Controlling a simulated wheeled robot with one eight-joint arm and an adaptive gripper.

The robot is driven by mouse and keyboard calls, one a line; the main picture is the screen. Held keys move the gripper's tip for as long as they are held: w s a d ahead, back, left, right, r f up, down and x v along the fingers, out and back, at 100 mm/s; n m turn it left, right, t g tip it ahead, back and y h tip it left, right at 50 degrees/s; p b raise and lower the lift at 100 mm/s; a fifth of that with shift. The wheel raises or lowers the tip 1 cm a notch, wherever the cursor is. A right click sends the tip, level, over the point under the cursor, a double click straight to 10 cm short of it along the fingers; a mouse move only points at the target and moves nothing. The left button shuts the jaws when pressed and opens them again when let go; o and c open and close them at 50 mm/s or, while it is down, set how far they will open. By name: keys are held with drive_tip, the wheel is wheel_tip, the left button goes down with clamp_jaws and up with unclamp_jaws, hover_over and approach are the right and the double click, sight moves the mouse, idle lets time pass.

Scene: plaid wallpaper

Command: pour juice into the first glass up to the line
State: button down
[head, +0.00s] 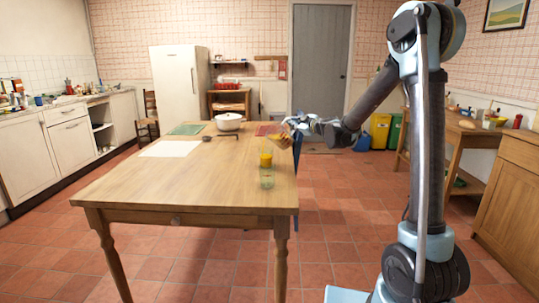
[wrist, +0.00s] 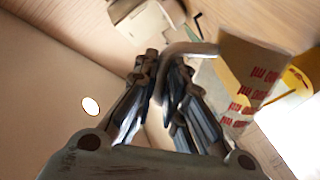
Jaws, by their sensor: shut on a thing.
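My gripper (head: 293,124) reaches in over the right side of the table and is shut on the handle of a jug (head: 281,140). The jug looks tan-orange and tilted in the head view, just above and right of a glass with orange juice (head: 266,158). In the wrist view, the jug (wrist: 243,85) shows a pale side with red lettering, and its handle runs between my gripper's fingers (wrist: 168,62). A second glass (head: 267,179), clear and seemingly empty, stands nearer the front edge. No fill line can be made out, and a stream of juice is too small to tell.
A white pot (head: 229,121), a ladle (head: 222,136), a white sheet (head: 171,149), a green mat (head: 187,129) and a red mat (head: 266,130) lie towards the back.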

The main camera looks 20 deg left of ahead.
drive_tip(key=shift+s+a+r+n+p, duration=0.15)
drive_tip(key=shift+n+p, duration=0.15)
drive_tip(key=shift+p, duration=0.75)
idle(0.8)
drive_tip(key=w+d+f+m+b, duration=0.2)
drive_tip(key=d+f+m, duration=0.1)
drive_tip(key=f, duration=0.3)
drive_tip(key=w+d+f+m+y+b, duration=0.1)
drive_tip(key=w+d+f+m+b, duration=0.1)
drive_tip(key=f+m, duration=0.3)
drive_tip(key=shift+w+d+f+y, duration=0.3)
drive_tip(key=shift+w+d+f, duration=0.3)
drive_tip(key=shift+f, duration=0.6)
